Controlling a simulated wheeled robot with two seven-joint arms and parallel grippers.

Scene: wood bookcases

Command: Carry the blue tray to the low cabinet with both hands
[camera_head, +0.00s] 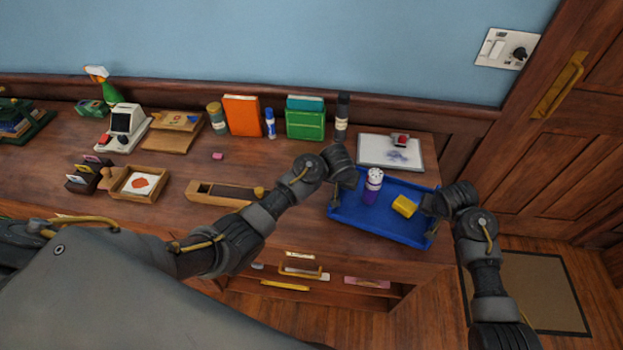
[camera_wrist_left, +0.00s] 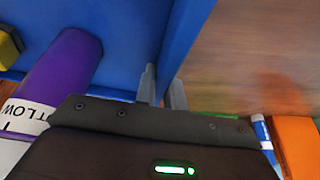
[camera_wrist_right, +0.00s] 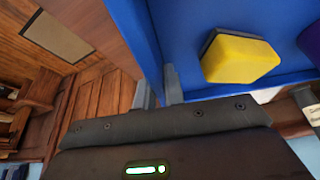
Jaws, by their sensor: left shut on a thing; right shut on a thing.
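The blue tray (camera_head: 378,228) is at the right end of the wooden cabinet top in the head view, near its front edge. A purple bottle with a white cap (camera_head: 373,186) stands in it, and a yellow block (camera_head: 404,206) lies to the bottle's right. My left gripper (camera_head: 337,190) is shut on the tray's left wall, which shows between its fingers in the left wrist view (camera_wrist_left: 162,88). My right gripper (camera_head: 432,225) is shut on the tray's right wall, seen in the right wrist view (camera_wrist_right: 158,88). I cannot tell whether the tray touches the top.
Behind the tray lies a white board (camera_head: 390,153) with a small red and grey item. An orange book (camera_head: 242,115), green box (camera_head: 305,124) and dark bottle (camera_head: 342,116) stand along the wall. A wooden box (camera_head: 222,194) lies left. A door (camera_head: 560,150) stands right.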

